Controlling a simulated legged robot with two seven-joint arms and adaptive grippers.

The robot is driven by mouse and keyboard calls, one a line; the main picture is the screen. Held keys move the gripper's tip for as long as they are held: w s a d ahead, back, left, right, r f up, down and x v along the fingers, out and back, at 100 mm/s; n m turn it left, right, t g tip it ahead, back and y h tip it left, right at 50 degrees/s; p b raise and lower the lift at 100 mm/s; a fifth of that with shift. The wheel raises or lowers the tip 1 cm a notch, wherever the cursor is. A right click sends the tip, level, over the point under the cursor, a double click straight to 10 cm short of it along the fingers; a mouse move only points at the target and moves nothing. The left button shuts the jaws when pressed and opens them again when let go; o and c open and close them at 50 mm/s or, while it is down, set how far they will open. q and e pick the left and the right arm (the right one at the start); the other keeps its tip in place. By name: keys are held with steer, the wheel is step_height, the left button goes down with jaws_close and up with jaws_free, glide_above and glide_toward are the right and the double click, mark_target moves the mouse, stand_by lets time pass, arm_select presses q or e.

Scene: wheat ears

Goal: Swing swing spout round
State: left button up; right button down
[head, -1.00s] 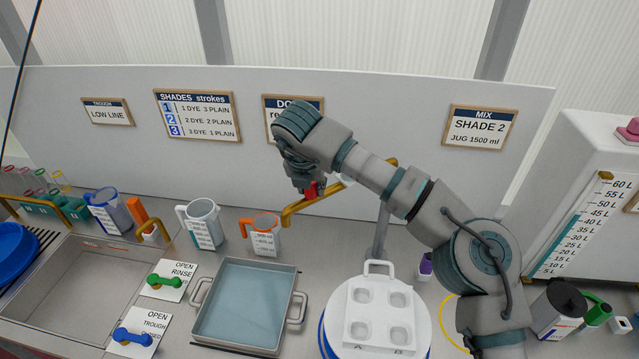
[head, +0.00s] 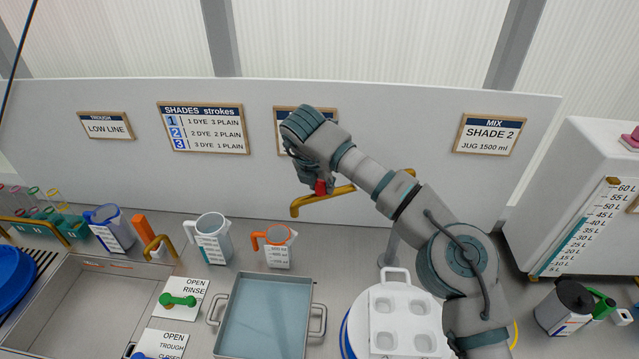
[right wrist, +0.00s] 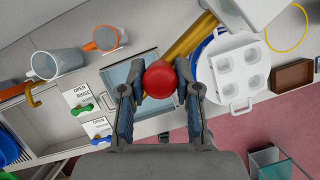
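The swing spout (head: 341,191) is a yellow-brown tube reaching left from a grey post (head: 388,251), partly hidden behind my right arm. A red knob (head: 321,187) stands on the spout near its free end. My right gripper (head: 317,182) is over that knob. In the right wrist view, the round red knob (right wrist: 160,80) sits between the two fingers of my right gripper (right wrist: 160,76), which close on its sides. The spout (right wrist: 190,38) runs up and right behind the knob there. My left gripper is not in view.
A grey trough (head: 264,311) with bluish content lies in front of the spout. An orange-handled jug (head: 277,247) and a larger jug (head: 211,240) stand behind it. A white lid with cups (head: 400,322) lies right. A sink (head: 85,310) is left.

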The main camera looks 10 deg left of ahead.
steer(key=c, duration=0.8)
jaws_free()
steer(key=shift+w, duration=0.1)
steer(key=v, duration=1.2)
steer(key=shift+a+f, duration=0.1)
steer(key=shift+a, duration=0.1)
